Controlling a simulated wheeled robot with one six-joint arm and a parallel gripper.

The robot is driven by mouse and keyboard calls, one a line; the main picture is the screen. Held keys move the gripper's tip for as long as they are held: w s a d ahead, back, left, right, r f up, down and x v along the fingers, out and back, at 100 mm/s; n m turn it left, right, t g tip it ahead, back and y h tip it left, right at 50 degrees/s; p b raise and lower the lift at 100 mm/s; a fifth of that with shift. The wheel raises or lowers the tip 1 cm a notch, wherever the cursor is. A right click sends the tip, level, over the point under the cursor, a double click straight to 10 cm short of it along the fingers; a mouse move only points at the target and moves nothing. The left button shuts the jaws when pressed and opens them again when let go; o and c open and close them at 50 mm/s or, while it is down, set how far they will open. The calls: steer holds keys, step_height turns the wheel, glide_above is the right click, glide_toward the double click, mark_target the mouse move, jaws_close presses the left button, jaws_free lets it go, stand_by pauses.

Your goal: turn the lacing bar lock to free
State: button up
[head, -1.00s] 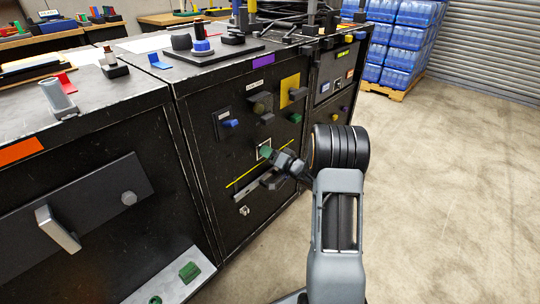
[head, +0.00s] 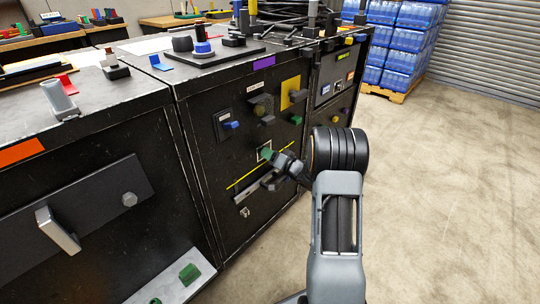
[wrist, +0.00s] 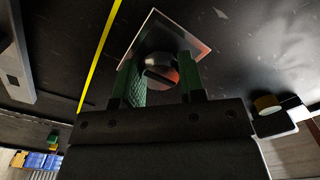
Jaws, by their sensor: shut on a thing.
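The lacing bar lock appears to be a round dark knob (wrist: 158,72) with a raised bar or slot across its face. It sits on a pale-edged square plate (wrist: 146,22) on the black cabinet front. In the wrist view my gripper (wrist: 162,82) has its green fingers on either side of the knob, shut on it. In the head view my gripper (head: 268,155) is at the cabinet front, just above the yellow line, and hides most of the knob. I cannot read the knob's setting for certain.
A yellow line (head: 243,178) and a pale bar (head: 256,190) lie below the lock. A blue-handled control (head: 230,125), a yellow plate (head: 293,93) and a green block (head: 296,119) sit above it. The floor (head: 440,190) on the right is clear.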

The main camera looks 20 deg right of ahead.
steer(key=shift+d+n+b, duration=0.15)
steer(key=shift+n+b, duration=4.8)
steer(key=shift+n, duration=3.95)
steer(key=o, duration=0.9)
steer(key=shift+o, duration=0.2)
steer(key=p+v, duration=0.4)
steer(key=v, duration=0.9)
steer(key=shift+s, duration=0.35)
